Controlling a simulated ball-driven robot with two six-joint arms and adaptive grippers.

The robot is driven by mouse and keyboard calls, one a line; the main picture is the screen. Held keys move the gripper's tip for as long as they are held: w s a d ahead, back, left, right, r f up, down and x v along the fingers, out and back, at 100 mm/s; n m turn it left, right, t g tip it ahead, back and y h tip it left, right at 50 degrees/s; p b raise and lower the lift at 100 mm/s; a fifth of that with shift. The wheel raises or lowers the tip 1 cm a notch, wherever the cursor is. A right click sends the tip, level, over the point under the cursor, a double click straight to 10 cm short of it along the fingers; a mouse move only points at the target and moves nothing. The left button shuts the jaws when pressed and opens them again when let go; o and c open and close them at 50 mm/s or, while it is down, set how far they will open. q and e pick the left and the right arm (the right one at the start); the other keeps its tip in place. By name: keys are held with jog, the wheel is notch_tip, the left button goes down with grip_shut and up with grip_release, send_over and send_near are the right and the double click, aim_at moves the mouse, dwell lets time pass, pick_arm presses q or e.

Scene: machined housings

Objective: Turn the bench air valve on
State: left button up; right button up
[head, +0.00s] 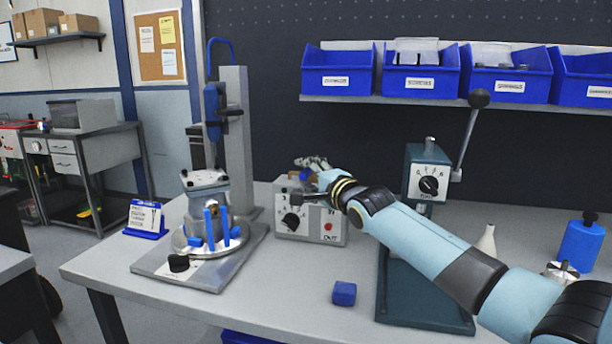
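A light grey control box (336,234) stands on the bench left of centre. Its front has a black dial (292,222) and a red button (328,227). A small blue part (306,174) shows above the box; I cannot tell whether it is the air valve's handle. My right arm comes in from the right and ends at this box. My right gripper (308,192) is small, dark and partly hidden at the box's upper front; its finger opening and any contact are unclear. My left gripper is out of view.
A fixture with a round base (205,243) and tall grey column (236,130) stands left. A lever press (428,176) stands behind my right arm. A blue cube (344,293) lies on the front bench (285,300). Blue bins (337,72) line the shelf above.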

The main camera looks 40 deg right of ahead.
jog(key=shift+w, duration=0.5)
grip_shut()
